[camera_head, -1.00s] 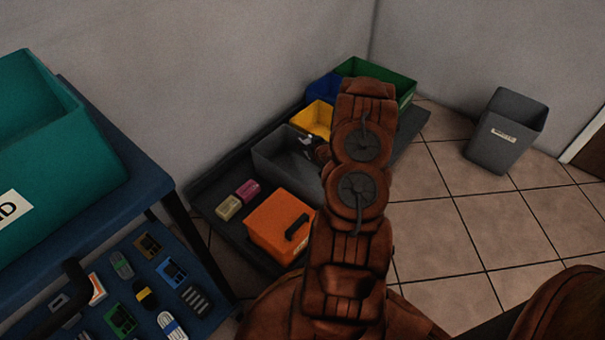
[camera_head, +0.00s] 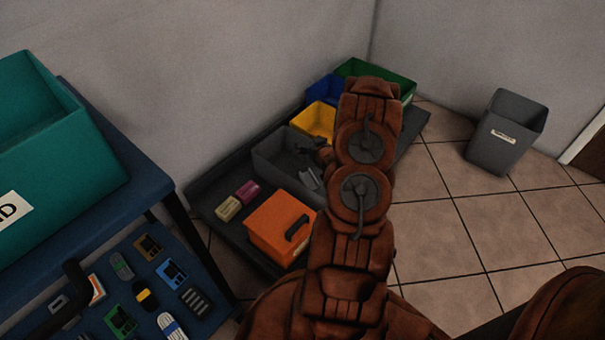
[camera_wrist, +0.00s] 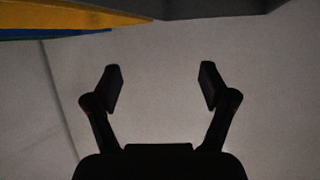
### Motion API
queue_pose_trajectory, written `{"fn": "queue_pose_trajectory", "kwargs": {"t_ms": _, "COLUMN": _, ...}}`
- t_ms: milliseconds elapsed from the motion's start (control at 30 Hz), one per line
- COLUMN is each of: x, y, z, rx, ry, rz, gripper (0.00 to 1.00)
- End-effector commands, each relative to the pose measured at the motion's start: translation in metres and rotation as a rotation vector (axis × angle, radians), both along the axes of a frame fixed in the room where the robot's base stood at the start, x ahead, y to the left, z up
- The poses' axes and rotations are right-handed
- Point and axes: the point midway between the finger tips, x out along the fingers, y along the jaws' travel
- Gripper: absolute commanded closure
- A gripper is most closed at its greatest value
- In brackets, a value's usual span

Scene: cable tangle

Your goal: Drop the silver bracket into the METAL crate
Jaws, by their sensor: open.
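The silver bracket (camera_head: 309,179) lies inside the grey crate (camera_head: 268,166), near its right front corner. No label on this crate is readable, so I cannot confirm from the picture that it is the METAL one. My gripper (camera_head: 304,147) is above the grey crate, partly hidden by my arm and apart from the bracket. In the wrist view my gripper (camera_wrist: 160,80) is open, with nothing between its fingers. The grey crate's edge (camera_wrist: 210,8) shows at the top of that view.
Yellow (camera_head: 319,119), blue (camera_head: 322,90) and green (camera_head: 400,80) crates stand behind the grey one. An orange box (camera_head: 275,230) is in front, beside yellowish (camera_head: 229,208) and pink (camera_head: 248,190) blocks. A grey bin (camera_head: 505,140) stands at right. A blue table (camera_head: 130,185) is at left.

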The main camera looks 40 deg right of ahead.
Motion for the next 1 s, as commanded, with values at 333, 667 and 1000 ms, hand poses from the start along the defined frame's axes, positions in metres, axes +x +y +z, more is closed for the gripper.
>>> {"fn": "queue_pose_trajectory", "kwargs": {"t_ms": 333, "x": -0.049, "y": 0.017, "z": 0.022, "rx": 0.001, "ry": 0.001, "rz": -0.004, "gripper": 0.17}}
{"fn": "queue_pose_trajectory", "kwargs": {"t_ms": 667, "x": -0.085, "y": 0.032, "z": 0.037, "rx": 0.002, "ry": 0.001, "rz": -0.001, "gripper": 0.17}}
{"fn": "queue_pose_trajectory", "kwargs": {"t_ms": 1000, "x": -0.091, "y": 0.034, "z": 0.040, "rx": -0.001, "ry": -0.001, "rz": -0.001, "gripper": 0.17}}
